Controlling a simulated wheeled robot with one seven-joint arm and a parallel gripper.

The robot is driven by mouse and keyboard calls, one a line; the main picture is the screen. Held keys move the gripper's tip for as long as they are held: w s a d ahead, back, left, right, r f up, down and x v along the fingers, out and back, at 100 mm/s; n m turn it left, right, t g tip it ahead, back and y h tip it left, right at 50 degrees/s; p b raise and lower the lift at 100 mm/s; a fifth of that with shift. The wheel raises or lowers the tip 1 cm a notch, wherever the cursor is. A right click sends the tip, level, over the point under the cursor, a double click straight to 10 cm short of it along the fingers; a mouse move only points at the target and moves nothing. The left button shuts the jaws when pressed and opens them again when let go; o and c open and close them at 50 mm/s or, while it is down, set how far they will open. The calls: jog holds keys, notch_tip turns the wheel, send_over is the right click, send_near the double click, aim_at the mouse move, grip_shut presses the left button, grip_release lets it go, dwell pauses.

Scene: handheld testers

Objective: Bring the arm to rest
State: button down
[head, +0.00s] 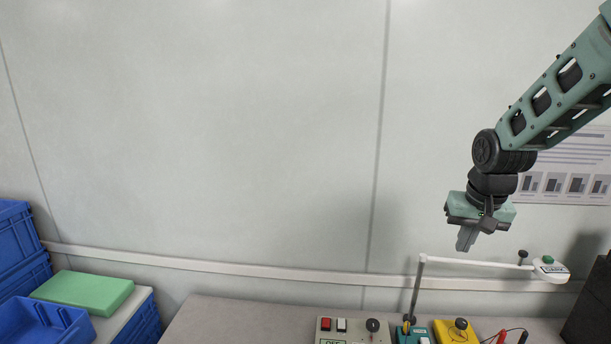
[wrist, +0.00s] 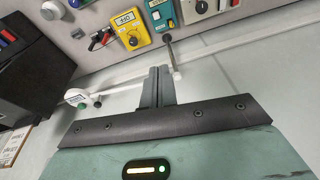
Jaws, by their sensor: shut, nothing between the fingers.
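My gripper (head: 466,243) hangs from my arm at the right of the head view, fingers pointing down. Its two grey fingers are together and hold nothing. They also show closed in the wrist view (wrist: 160,75). The gripper is in the air above the bench (head: 225,318), close to a white swing arm on a post (head: 455,261) in the picture. I cannot tell whether there is a gap in depth between them.
On the bench are a grey box with switches (head: 352,330), a teal tester (head: 412,336) and a yellow tester (head: 456,331); the yellow one shows in the wrist view (wrist: 131,34). A black case (wrist: 35,65) is at one side. Blue crates (head: 22,245) stand far left. The upper middle is clear.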

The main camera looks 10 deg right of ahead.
jog(key=s+a+n+y, duration=0.1)
jog(key=s+a+n, duration=0.4)
jog(key=a, duration=0.7)
jog(key=s+a+f+n+g, duration=0.1)
jog(key=s+a+n, duration=0.1)
jog(key=s+a, duration=0.2)
jog(key=s+a+n+b, duration=0.1)
jog(key=s+a, duration=0.3)
jog(key=s, duration=0.6)
jog(key=s+a+f+n+g+b, duration=0.1)
jog(key=s+a+n, duration=0.2)
jog(key=s, duration=0.4)
jog(key=shift+s+a+f+n+g, duration=0.3)
jog(key=shift+s+a+n, duration=0.1)
jog(key=shift+a, duration=0.45)
